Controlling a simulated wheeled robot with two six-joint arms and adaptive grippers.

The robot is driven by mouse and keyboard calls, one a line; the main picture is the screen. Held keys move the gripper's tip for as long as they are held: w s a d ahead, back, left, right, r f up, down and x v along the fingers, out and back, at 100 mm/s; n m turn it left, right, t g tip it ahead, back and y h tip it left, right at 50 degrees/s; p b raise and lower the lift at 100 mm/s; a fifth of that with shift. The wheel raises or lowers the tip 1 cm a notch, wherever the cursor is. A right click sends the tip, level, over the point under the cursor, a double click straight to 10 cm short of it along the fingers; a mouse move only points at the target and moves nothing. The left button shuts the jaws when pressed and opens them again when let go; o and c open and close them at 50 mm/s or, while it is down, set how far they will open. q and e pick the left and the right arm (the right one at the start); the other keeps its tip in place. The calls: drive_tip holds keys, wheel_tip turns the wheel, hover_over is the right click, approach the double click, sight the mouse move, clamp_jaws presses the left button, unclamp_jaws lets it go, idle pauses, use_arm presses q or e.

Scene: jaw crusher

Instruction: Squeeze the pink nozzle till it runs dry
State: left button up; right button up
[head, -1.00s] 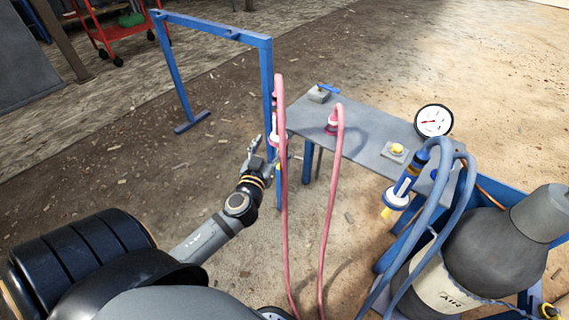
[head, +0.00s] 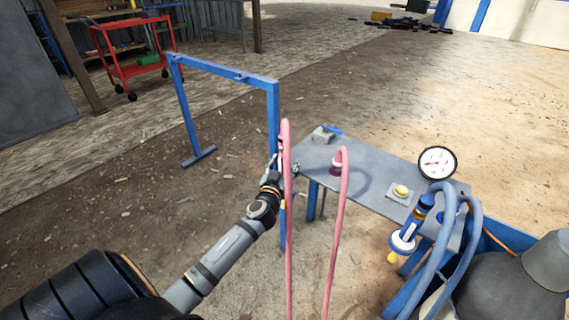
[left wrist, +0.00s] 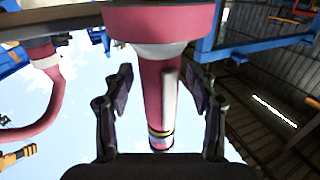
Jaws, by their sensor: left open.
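The pink nozzle (left wrist: 163,95) fills the middle of the left wrist view, with a wide pink collar, a pale lever along its body and dark and yellow bands at its end. My left gripper (left wrist: 158,78) is open, with one finger on each side of the nozzle and gaps visible. In the head view my left gripper (head: 277,166) is at the near post of the blue frame (head: 225,68), and the nozzle there is mostly hidden behind the pink hose (head: 288,220). My right gripper is not in view.
A grey table (head: 375,178) stands to the right with a yellow button (head: 401,190), a pressure gauge (head: 437,162) and a pink hose fitting (head: 336,168). A blue nozzle (head: 408,235) hangs at its front edge.

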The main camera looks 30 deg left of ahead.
use_arm(q)
drive_tip(key=shift+c, duration=0.4)
clamp_jaws()
idle(2.3)
drive_tip(key=shift+o, duration=0.2)
unclamp_jaws()
drive_tip(key=shift+s, duration=0.1)
drive_tip(key=v, duration=1.2)
